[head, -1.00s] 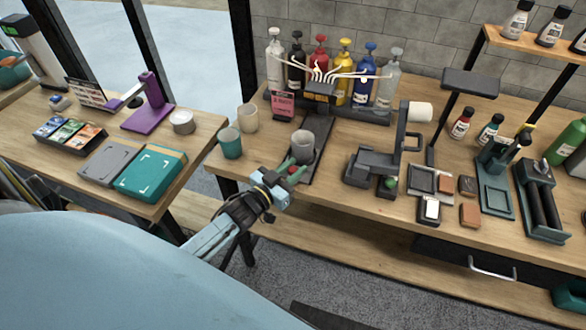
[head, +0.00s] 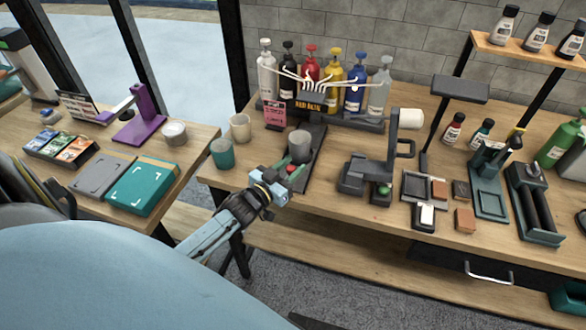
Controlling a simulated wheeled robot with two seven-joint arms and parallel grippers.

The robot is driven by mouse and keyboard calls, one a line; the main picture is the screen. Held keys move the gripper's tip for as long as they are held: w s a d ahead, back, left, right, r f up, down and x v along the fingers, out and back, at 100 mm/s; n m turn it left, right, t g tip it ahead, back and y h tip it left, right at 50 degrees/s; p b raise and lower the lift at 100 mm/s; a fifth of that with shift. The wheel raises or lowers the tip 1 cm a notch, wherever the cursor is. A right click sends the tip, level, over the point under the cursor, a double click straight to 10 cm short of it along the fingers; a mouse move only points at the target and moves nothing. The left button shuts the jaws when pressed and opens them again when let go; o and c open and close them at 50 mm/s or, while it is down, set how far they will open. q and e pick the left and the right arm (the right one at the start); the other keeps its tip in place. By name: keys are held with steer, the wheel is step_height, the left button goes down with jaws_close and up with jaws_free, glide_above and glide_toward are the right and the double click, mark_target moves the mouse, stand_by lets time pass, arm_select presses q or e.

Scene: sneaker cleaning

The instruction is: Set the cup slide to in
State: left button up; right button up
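The cup slide is a dark rail (head: 316,148) on the workbench, running from the front edge back toward the pump dispenser (head: 308,106). A grey cup (head: 299,146) stands upright on its carriage, partway along the rail and short of the dispenser. My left gripper (head: 284,177) is at the front end of the slide, just in front of the cup. Small red and green parts (head: 291,168) show at its fingertips. I cannot tell whether the fingers are open or closed on the carriage front. My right gripper is not in view.
Several coloured pump bottles (head: 333,81) stand behind the slide. A dark press-like stand (head: 380,172) is to the right. A gap separates the left table (head: 190,150) from the bench.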

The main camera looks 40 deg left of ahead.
arm_select(q)
steer(key=shift+o, duration=0.7)
steer(key=shift+s, duration=0.2)
steer(key=s, duration=1.3)
steer(key=shift+a+p, duration=0.3)
steer(key=shift+a, duration=0.15)
